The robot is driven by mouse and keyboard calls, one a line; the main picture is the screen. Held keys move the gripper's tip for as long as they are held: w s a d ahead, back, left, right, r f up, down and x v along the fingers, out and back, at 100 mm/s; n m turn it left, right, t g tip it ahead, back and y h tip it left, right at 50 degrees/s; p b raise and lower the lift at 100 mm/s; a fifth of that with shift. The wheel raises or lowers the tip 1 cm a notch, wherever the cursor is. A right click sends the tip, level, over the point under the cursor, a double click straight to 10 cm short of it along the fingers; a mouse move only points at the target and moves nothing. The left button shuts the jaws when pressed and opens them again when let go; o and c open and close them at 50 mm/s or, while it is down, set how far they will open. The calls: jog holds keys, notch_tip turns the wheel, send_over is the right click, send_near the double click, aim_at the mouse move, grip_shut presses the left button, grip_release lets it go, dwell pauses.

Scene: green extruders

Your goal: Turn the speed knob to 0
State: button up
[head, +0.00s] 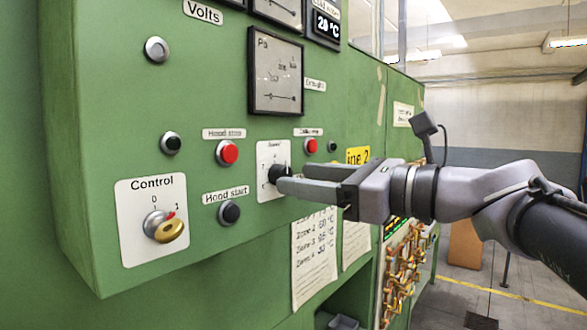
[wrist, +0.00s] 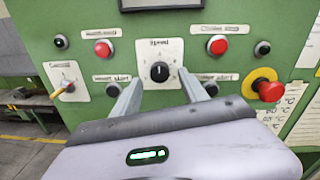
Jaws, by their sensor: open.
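The speed knob is a round black knob (head: 276,173) on a white plate labelled "Speed" on the green panel. In the wrist view the knob (wrist: 159,72) faces me, and its white pointer line stands about upright. The scale marks around it are too small to read. My gripper (head: 292,179) is open, reaching in from the right with its fingertips close to the knob. In the wrist view my gripper (wrist: 163,79) has one finger to each side of the knob and slightly below it. I cannot tell whether either finger touches it.
A Control switch (head: 165,225) is further left. A red emergency button (wrist: 268,89) is at right in the wrist view. A gauge (head: 276,75) is above.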

aim_at(276, 171)
jog(key=x, duration=0.2)
jog(key=shift+w+a, duration=0.15)
jog(key=shift+a, duration=0.1)
jog(key=shift+c, duration=0.2)
grip_shut()
